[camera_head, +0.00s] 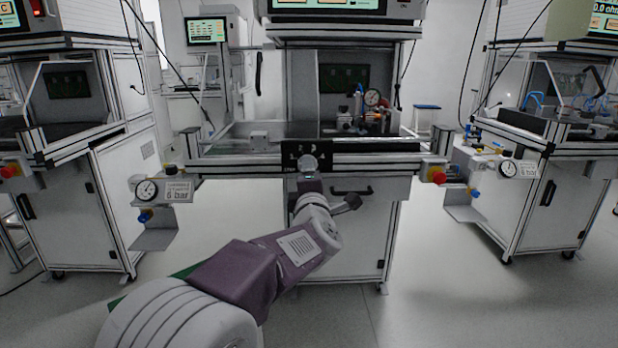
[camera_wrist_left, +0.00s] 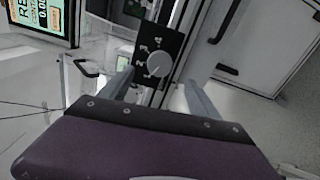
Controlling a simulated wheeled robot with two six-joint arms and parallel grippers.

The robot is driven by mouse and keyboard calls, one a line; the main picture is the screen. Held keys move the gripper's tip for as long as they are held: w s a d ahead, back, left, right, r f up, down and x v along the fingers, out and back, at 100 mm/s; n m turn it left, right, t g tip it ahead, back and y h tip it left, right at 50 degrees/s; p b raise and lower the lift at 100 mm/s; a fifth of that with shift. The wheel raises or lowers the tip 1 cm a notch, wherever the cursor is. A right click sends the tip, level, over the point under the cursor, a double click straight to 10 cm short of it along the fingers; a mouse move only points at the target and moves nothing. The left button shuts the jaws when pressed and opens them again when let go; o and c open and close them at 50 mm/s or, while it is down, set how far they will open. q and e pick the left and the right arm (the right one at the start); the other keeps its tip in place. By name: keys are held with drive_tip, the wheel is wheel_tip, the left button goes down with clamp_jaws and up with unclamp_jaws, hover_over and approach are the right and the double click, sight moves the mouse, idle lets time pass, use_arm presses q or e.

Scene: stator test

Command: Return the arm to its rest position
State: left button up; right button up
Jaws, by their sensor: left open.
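My left arm (camera_head: 275,265) reaches from the lower left toward the middle test station in the head view. My left gripper (camera_wrist_left: 158,80) is open in the wrist view, its two grey fingers spread apart with nothing between them that I can see held. A round grey knob (camera_wrist_left: 158,65) on a black numbered plate (camera_wrist_left: 150,45) lies ahead, in line with the gap between the fingers. In the head view the knob (camera_head: 308,162) shows just above the purple end of my arm. The exact distance from fingertips to knob is hard to tell. My right gripper is not in view.
Similar stations stand at left (camera_head: 105,190) and right (camera_head: 545,200). The floor (camera_head: 430,290) right of my arm is clear.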

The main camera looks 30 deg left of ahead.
use_arm(q)
drive_tip(key=shift+s+d+f, duration=0.1)
drive_tip(key=shift+s+d, duration=0.1)
drive_tip(key=shift+s, duration=0.15)
